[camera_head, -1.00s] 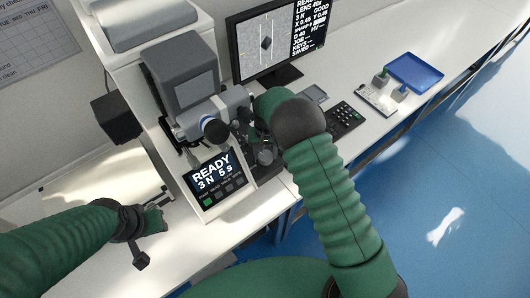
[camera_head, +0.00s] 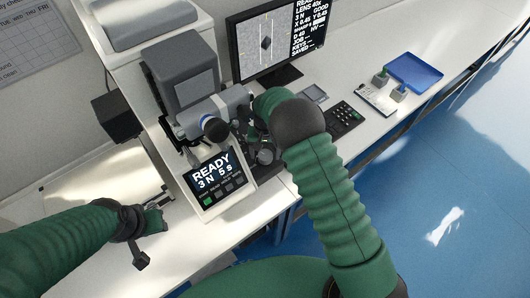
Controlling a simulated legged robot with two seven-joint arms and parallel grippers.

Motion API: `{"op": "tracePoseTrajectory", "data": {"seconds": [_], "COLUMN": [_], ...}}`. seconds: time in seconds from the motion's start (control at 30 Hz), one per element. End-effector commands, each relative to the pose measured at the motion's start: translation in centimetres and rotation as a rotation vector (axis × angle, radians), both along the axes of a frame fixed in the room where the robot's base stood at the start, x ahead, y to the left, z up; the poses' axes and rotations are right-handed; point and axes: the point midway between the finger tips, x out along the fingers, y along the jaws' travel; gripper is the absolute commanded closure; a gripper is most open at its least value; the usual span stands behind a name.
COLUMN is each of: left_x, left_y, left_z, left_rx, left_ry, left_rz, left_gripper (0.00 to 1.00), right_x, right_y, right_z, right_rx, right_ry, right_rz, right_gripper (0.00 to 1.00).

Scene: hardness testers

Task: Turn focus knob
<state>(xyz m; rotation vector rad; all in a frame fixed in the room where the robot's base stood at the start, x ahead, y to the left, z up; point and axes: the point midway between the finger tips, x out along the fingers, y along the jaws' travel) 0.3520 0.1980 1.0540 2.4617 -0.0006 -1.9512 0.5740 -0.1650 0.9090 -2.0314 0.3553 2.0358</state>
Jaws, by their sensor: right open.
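The hardness tester (camera_head: 185,70) stands on the white bench, with a grey head and a lit panel (camera_head: 213,180) reading READY, 3 N, 5 s. My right gripper (camera_head: 254,140) is at the tester's right side, below the head, partly hidden by my own green arm. Its fingers are dark and small against the tester's dark parts. My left gripper (camera_head: 147,238) is over the bench left of the panel, apart from the tester; its jaws are unclear.
A monitor (camera_head: 272,40) with a grey image and text stands behind. A black keypad (camera_head: 343,117), a white block tray (camera_head: 376,98) and a blue tray (camera_head: 415,71) lie to the right. A black box (camera_head: 118,116) is left of the tester.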

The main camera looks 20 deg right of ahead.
Motion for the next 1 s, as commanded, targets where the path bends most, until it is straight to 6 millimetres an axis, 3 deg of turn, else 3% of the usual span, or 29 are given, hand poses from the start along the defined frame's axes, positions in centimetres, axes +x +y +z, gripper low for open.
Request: {"op": "tracePoseTrajectory", "data": {"seconds": [0.17, 0.27, 0.37, 0.7, 0.83, 1.0], "left_x": [0.0, 0.0, 0.0, 0.0, 0.0, 0.0], "left_y": [0.0, 0.0, 0.0, 0.0, 0.0, 0.0], "left_z": [-0.1, -0.3, -0.7, -1.8, -2.0, -2.0], "left_rx": [0.000, 0.000, 0.000, 0.000, 0.000, 0.000], "left_ry": [0.000, 0.000, 0.000, 0.000, 0.000, 0.000], "left_rz": [0.000, 0.000, 0.000, 0.000, 0.000, 0.000], "left_gripper": [0.64, 0.64, 0.64, 0.64, 0.64, 0.64], "right_x": [0.1, 0.2, 0.2, 0.2, 0.2, 0.1], "right_y": [0.0, 0.0, 0.0, 0.0, 0.1, 0.1], "right_z": [0.2, 1.3, 3.4, 13.2, 15.6, 16.8], "right_rx": [0.000, 0.001, 0.000, -0.001, 0.000, -0.001], "right_ry": [-0.001, -0.004, -0.006, -0.006, -0.003, 0.000], "right_rz": [0.000, 0.000, 0.001, 0.000, 0.000, 0.000], "right_gripper": [0.30, 0.30, 0.30, 0.30, 0.30, 0.30]}}
